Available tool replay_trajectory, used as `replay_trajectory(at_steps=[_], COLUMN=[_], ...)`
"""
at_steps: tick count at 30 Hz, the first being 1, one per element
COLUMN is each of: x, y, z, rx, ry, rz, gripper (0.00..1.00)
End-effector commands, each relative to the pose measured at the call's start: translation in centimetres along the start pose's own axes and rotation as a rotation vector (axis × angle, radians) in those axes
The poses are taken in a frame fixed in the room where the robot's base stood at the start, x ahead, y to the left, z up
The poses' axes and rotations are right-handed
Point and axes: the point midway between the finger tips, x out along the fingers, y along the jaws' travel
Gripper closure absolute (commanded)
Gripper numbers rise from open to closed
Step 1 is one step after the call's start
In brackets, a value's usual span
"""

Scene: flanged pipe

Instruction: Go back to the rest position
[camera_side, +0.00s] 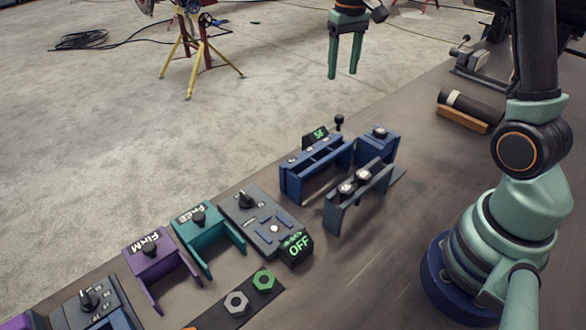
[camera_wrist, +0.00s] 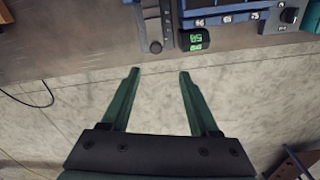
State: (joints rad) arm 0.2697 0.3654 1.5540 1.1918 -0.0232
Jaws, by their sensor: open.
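My gripper (camera_side: 345,72) hangs at the top of the side view with its two green fingers pointing down. The fingers are apart with nothing between them. In the wrist view my gripper (camera_wrist: 156,75) is also spread and empty, over the bare floor just past the table edge. No thing touches the fingers. The flanged pipe cannot be made out for certain in these views.
On the table (camera_side: 390,270) stand blue brackets (camera_side: 318,165), a grey box with a green OFF display (camera_side: 297,245), a teal holder (camera_side: 205,230) and a purple holder (camera_side: 155,262). A dark cylinder (camera_side: 470,106) lies at the back right. A yellow-legged stand (camera_side: 200,60) is on the floor.

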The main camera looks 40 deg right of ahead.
Motion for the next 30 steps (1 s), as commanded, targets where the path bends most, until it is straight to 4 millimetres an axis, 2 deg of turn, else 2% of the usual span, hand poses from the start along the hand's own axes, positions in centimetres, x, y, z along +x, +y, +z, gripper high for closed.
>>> replay_trajectory(at_steps=[6, 13, 21, 25, 30], x=[-3.9, -6.2, -6.4, -5.9, -5.5], y=[-2.8, -5.3, -7.3, -7.8, -8.0], z=[3.8, 8.9, 14.7, 16.4, 17.4], rx=[-0.060, -0.128, -0.202, -0.225, -0.239], ry=[0.113, 0.240, 0.382, 0.429, 0.458], rz=[-0.003, -0.017, -0.045, -0.057, -0.065], gripper=[0.39, 0.39, 0.39, 0.39, 0.39])
